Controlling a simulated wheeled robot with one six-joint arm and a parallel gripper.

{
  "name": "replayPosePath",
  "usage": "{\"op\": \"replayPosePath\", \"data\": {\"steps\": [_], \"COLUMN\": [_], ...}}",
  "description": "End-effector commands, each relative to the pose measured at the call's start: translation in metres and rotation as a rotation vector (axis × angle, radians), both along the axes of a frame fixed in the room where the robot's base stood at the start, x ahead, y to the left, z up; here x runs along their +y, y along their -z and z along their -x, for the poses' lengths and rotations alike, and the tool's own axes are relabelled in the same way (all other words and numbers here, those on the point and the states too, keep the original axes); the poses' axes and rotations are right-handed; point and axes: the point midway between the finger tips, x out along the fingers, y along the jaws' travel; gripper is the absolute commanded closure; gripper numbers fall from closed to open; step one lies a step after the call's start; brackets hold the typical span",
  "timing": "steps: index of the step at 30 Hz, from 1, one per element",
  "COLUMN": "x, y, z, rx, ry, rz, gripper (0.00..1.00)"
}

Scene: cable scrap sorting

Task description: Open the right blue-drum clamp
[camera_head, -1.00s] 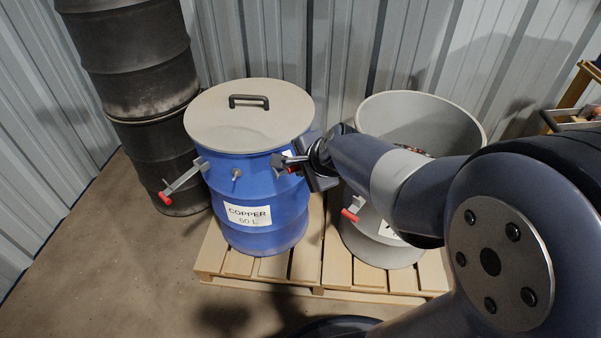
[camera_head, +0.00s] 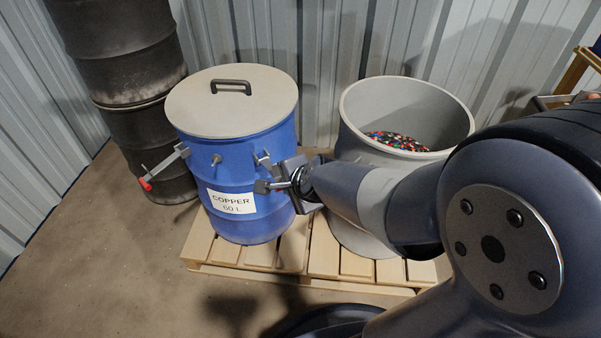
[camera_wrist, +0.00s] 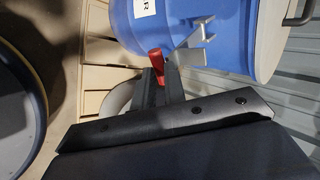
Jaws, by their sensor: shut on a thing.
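The blue drum (camera_head: 238,172) has a grey lid (camera_head: 232,100) and a COPPER label (camera_head: 231,202). It stands upright on a pallet. Its right clamp (camera_head: 264,160) is on the side facing my arm. My gripper (camera_head: 266,186) is just below that clamp, beside the drum. In the wrist view, the clamp's metal lever (camera_wrist: 188,52) ends in a red handle (camera_wrist: 156,59). My gripper (camera_wrist: 161,78) is shut on this handle, and the fingers partly hide it. The left clamp (camera_head: 165,167) sticks outward from the drum, its red tip low.
An open grey drum (camera_head: 355,130) with colourful scraps (camera_head: 397,141) stands right of the blue drum, partly behind my arm. Dark stacked drums (camera_head: 150,145) stand at the left by the corrugated wall (camera_head: 240,35). The pallet (camera_head: 215,250) edge is in front; the floor (camera_head: 90,270) at left is clear.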

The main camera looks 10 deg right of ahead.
Motion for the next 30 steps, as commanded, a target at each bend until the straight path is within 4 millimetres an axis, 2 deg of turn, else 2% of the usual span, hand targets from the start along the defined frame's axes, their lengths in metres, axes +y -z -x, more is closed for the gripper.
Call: {"op": "replayPosePath", "data": {"steps": [2, 4, 17, 25, 30], "x": [0.001, 0.002, 0.001, 0.001, -0.002], "y": [0.009, 0.006, 0.005, 0.004, -0.010], "z": [0.000, 0.000, 0.000, 0.001, 0.009], "rx": [-0.008, -0.012, -0.010, -0.010, -0.013], "ry": [0.002, 0.001, 0.002, 0.002, 0.003], "rz": [0.000, -0.001, -0.001, -0.001, -0.002], "gripper": [1.00, 1.00, 0.65, 0.64, 0.64]}}
